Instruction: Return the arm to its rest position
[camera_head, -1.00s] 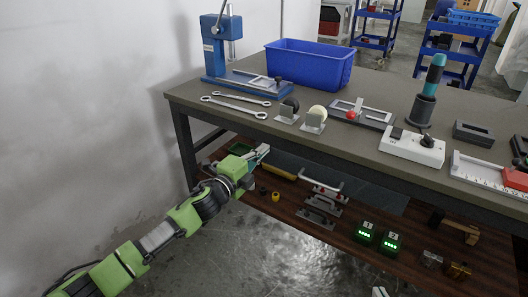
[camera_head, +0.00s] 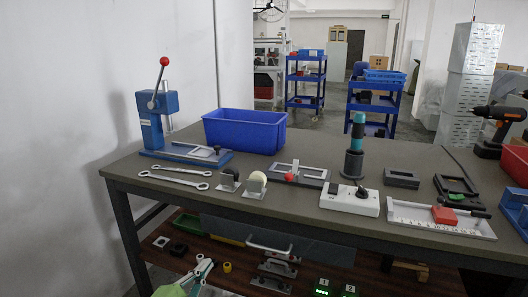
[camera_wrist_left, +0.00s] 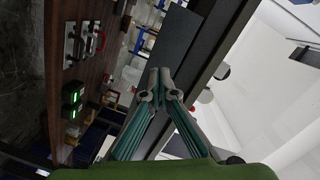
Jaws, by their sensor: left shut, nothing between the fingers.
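My left gripper (camera_head: 201,267) shows at the bottom of the head view, in front of the lower wooden shelf. Its green arm comes in from the bottom edge, and most of it is out of frame. In the left wrist view the fingers of my left gripper (camera_wrist_left: 160,88) meet at their tips, with nothing between them. They point toward the bench's dark edge, and the lower shelf lies to the left there. My right gripper is not in view.
The grey workbench (camera_head: 330,222) holds a blue arbor press (camera_head: 158,118), a blue bin (camera_head: 245,132), wrenches (camera_head: 175,178) and a white switch box (camera_head: 350,200). The lower shelf (camera_head: 160,262) carries several small parts. A wall stands close on the left.

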